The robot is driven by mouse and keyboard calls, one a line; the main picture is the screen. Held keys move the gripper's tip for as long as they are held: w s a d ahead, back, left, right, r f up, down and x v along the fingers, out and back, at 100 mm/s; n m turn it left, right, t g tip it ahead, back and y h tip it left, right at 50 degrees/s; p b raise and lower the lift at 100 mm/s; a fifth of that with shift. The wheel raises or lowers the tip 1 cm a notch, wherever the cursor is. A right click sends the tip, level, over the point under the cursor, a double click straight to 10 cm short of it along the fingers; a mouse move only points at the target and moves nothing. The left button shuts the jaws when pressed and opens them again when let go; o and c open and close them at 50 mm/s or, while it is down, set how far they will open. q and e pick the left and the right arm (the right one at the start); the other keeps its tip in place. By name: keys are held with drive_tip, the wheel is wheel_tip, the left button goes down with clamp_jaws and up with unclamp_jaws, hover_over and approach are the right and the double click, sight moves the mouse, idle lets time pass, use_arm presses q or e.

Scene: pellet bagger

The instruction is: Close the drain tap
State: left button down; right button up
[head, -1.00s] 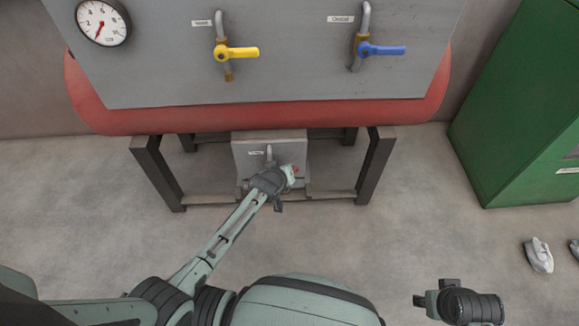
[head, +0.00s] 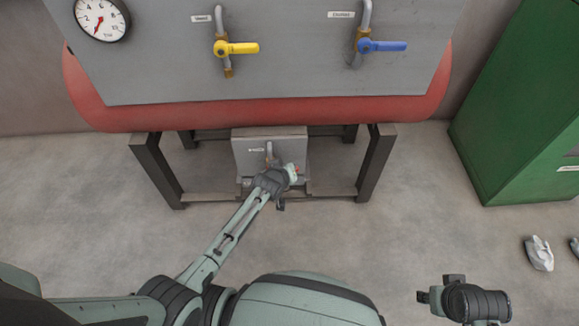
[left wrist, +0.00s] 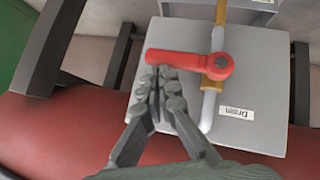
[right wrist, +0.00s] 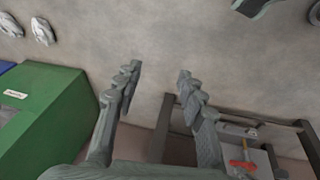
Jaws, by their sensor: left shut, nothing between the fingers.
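The drain tap has a red lever handle (left wrist: 180,60) on a brass and grey pipe, mounted on a low grey box beside the label "Drain" (left wrist: 237,112). In the left wrist view the lever lies across the pipe. My left gripper (left wrist: 163,76) is shut and empty, its fingertips at the lever near its free end; I cannot tell whether they touch. In the head view my left gripper (head: 285,178) hides most of the tap, and only a bit of red shows. My right gripper (right wrist: 159,72) is open and empty, away from the tap. The red lever also shows in the right wrist view (right wrist: 243,164).
Above stands a grey panel (head: 290,75) with a yellow-handled tap (head: 238,49), a blue-handled tap (head: 384,46) and a gauge (head: 101,18). Dark frame legs (head: 376,165) flank the low box. A green cabinet (head: 520,110) stands right. The floor between is clear.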

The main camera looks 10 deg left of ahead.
use_arm(q)
drive_tip(key=s+d+r+p, duration=0.2)
drive_tip(key=s+r+p, duration=0.2)
drive_tip(key=r, duration=0.8)
drive_tip(key=s, duration=0.2)
drive_tip(key=shift+s+r, duration=0.3)
drive_tip(key=shift+s, duration=0.1)
use_arm(e)
drive_tip(key=s+f, duration=0.5)
drive_tip(key=f, duration=0.6)
drive_tip(key=shift+d+f+g, duration=0.35)
drive_tip(key=shift+d+g, duration=0.05)
drive_tip(key=shift+d, duration=0.05)
